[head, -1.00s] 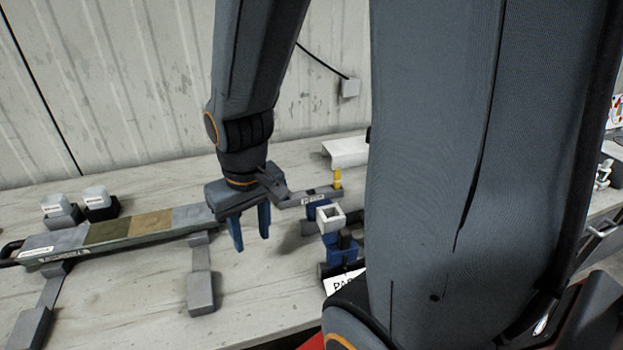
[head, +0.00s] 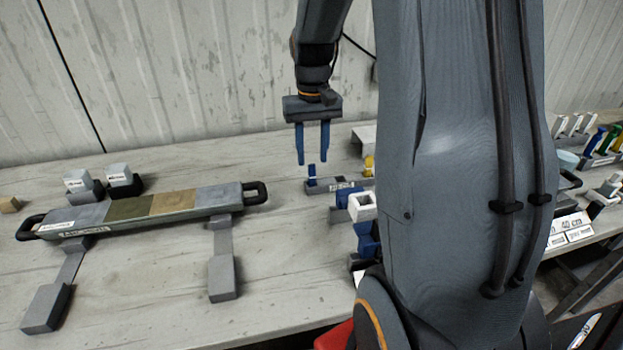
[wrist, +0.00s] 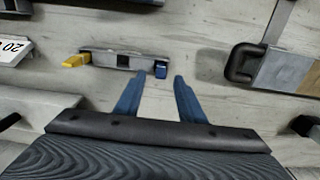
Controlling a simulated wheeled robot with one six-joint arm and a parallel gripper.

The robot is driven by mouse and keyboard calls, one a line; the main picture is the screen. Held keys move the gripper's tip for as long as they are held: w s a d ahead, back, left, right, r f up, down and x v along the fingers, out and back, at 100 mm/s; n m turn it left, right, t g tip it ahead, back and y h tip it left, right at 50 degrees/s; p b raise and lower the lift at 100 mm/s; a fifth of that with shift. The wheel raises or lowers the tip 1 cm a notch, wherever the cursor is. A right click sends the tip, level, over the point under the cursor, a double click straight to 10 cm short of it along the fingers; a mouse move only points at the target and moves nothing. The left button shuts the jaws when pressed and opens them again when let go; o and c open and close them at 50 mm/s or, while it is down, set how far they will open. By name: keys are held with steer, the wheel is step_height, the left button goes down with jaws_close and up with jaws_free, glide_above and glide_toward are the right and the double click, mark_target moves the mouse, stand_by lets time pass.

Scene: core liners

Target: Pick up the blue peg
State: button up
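The blue peg (head: 311,173) stands upright at the left end of a small grey labelled rack (head: 343,186). In the wrist view the blue peg (wrist: 160,69) is at the right end of the rack (wrist: 124,60). My gripper (head: 312,160) points down with its two blue fingers apart and nothing between them. In the head view its fingertips look just above or behind the peg. In the wrist view the peg lies just beyond the gap between the fingertips (wrist: 158,79), apart from them.
A yellow peg (head: 369,165) stands at the rack's other end, partly hidden by my arm. A white square-topped piece on blue parts (head: 362,206) is in front. A long handled case (head: 150,210) lies left. The bench between is clear.

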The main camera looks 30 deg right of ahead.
mark_target(312, 166)
steer(key=shift+f+p, duration=0.55)
steer(key=shift+f, duration=1.65)
jaws_close()
steer(key=shift+w, duration=0.1)
